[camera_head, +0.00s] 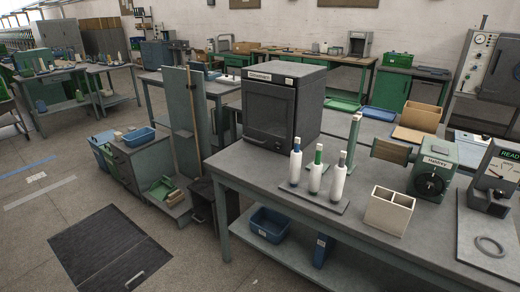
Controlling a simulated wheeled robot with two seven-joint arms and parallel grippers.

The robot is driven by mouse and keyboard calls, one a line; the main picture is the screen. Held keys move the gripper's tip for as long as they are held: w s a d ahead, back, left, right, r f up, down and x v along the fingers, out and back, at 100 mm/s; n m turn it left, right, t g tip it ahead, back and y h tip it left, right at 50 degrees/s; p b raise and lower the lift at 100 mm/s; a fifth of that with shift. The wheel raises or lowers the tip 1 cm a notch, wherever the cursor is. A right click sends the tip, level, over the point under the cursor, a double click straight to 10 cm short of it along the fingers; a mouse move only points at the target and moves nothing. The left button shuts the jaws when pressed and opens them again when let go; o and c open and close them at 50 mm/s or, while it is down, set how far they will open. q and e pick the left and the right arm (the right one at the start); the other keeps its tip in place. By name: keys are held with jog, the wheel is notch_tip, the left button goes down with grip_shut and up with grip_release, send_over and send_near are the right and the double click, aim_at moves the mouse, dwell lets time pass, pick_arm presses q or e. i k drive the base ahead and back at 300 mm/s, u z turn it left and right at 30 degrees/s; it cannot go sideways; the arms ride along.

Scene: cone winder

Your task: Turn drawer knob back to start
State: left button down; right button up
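Neither of my grippers is in view. I cannot make out a thing that is clearly the drawer knob. A grey-green machine (440,160) on the right of the near table has a round black dial (429,185) on its front. A dark box-like unit (229,203) with a small handle stands under the table's left end. A grey cabinet (148,163) stands on the floor at the left; its front details are too small to tell.
The near table (345,225) bears a dark oven-like box (283,103), several white yarn cones (316,179), a cream divided box (389,211) and a grey ring (490,247). A blue bin (268,225) sits on its lower shelf. A dark floor mat (110,250) lies front left.

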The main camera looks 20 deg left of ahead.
aim_at(277, 146)
jog(key=u, duration=0.9)
jog(key=i, duration=0.85)
jog(key=u, duration=0.55)
jog(key=i, duration=1.25)
jog(key=z, duration=0.65)
